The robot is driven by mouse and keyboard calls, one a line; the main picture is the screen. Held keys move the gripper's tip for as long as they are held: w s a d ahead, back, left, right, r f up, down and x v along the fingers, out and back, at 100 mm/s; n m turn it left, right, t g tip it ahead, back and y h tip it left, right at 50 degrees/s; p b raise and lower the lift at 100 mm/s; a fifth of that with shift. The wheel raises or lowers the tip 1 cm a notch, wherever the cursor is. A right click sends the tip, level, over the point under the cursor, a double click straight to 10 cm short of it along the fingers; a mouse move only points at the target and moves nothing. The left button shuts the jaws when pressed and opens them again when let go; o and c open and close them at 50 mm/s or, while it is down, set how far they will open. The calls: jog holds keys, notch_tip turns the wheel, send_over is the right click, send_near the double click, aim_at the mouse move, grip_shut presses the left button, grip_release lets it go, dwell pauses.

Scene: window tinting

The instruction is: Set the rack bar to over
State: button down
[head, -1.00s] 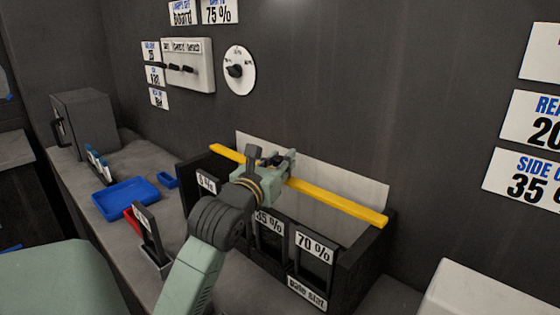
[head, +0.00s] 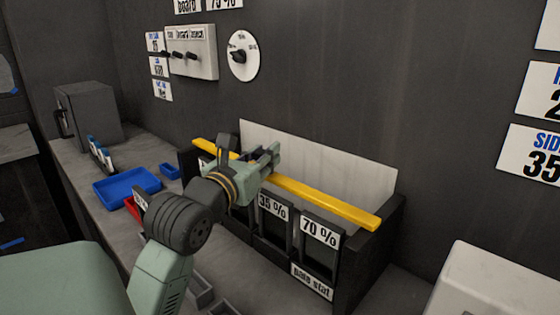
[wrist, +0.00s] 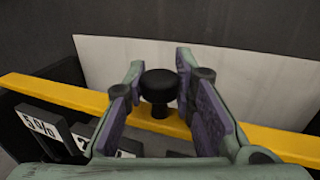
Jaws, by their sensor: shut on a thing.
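The rack bar (head: 325,202) is a long yellow bar lying lengthwise across the top of the black rack (head: 375,240). It also crosses the wrist view (wrist: 60,92), where a black knob (wrist: 158,86) stands up from its middle. My gripper (head: 268,160) is at the bar's middle, with its two fingers (wrist: 160,95) on either side of the knob, shut on it. In the head view the knob is hidden by my gripper. Slots labelled 35 % (head: 273,207) and 70 % (head: 318,233) show in the rack's front. A 5 % label (wrist: 40,124) shows in the wrist view.
A white panel (head: 340,170) stands behind the rack against the dark wall. A blue tray (head: 127,188) and a grey box (head: 90,115) are on the counter at left. A white block (head: 490,285) is at lower right. A switch panel (head: 190,55) and dial (head: 243,56) hang above.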

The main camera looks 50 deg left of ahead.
jog(key=shift+s+d, duration=0.1)
jog(key=shift+s, duration=1.05)
jog(key=c, duration=1.8)
grip_release()
jog(key=shift+f, duration=0.1)
jog(key=shift+o, duration=1.4)
jog(key=shift+s, duration=0.2)
jog(key=shift+o, duration=1)
jog(key=shift+w, duration=0.1)
notch_tip(320, 180, up, 10)
